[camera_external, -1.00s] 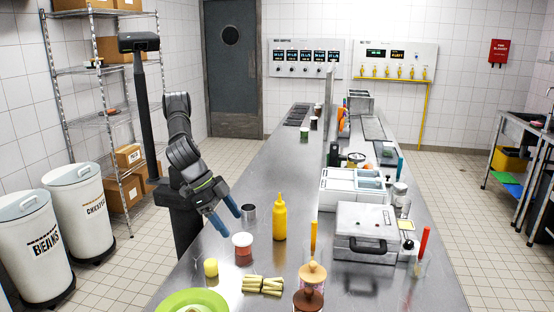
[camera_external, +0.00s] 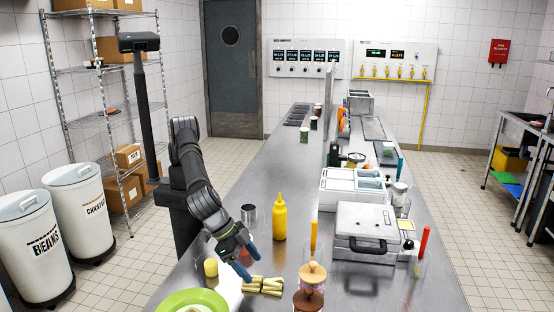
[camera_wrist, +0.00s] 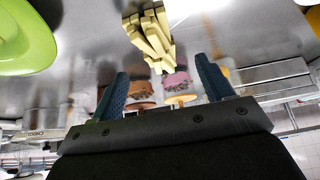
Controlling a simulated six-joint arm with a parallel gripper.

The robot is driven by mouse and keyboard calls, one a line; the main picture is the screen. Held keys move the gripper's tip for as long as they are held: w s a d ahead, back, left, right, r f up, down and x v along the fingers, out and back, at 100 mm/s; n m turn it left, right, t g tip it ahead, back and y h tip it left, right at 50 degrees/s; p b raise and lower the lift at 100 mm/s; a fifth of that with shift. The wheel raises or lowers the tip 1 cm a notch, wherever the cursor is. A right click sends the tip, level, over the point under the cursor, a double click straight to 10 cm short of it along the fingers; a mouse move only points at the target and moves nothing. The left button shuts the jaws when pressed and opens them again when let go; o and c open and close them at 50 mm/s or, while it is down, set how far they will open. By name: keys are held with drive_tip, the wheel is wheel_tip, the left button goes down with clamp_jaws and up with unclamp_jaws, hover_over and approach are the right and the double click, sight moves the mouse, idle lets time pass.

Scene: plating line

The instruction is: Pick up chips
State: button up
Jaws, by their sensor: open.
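The chips (camera_external: 262,285) are pale yellow sticks lying in a small pile on the steel counter, near the front. They also show in the wrist view (camera_wrist: 150,38), ahead of my fingers and centred between them. My gripper (camera_external: 248,272) is open, with its blue fingers pointing down and forward close to the left side of the chips. In the wrist view the two blue fingertips (camera_wrist: 160,82) are spread wide, with nothing held between them. I cannot tell whether a finger touches the chips.
A green plate (camera_external: 192,300) lies to the front left, with a yellow cup (camera_external: 211,268) behind it. A red-and-white tub is mostly hidden behind my gripper. A mustard bottle (camera_external: 280,220) and a metal can (camera_external: 249,213) stand farther back.

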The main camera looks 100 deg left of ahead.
sight(258, 278)
drive_tip(key=x, duration=0.5)
drive_tip(key=shift+s+d+f, duration=0.15)
drive_tip(key=shift+d+f, duration=0.05)
drive_tip(key=c, duration=1.1)
